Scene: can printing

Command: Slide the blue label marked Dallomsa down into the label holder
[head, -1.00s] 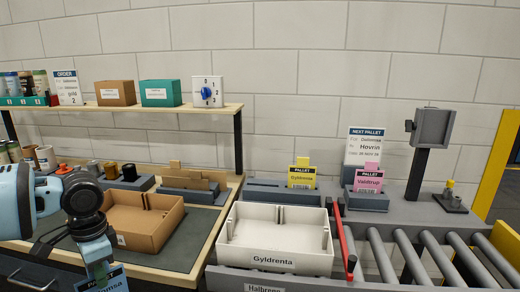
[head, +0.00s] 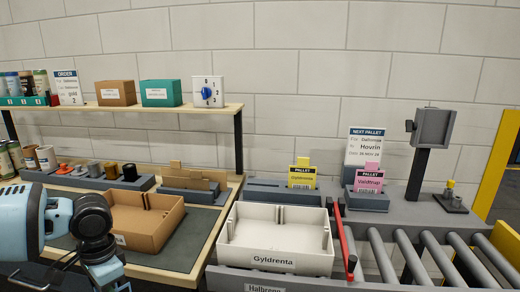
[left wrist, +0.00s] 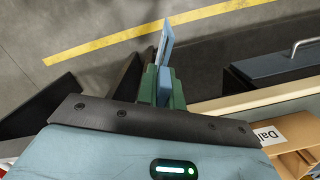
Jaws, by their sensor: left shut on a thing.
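My left gripper (left wrist: 163,84) is shut on the blue label (left wrist: 167,46), which stands out beyond the green fingers and is seen nearly edge-on in the left wrist view. In the head view the left arm is at the lower left, and its fingers and the label are below the picture edge. The label's print is not readable now. A dark grey slotted holder (head: 264,191) stands behind the white bin, with a yellow pallet label (head: 302,178) upright at its right. A smaller grey holder (head: 350,203) carries a pink label (head: 369,178). My right gripper is out of view.
The white bin (head: 274,262) marked Gyldrenta stands in front of the holders. A brown tray (head: 150,240) lies on the bench at left. A red bar (head: 343,240) and rollers (head: 410,258) lie right. A sign (head: 365,146) stands behind the pink label.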

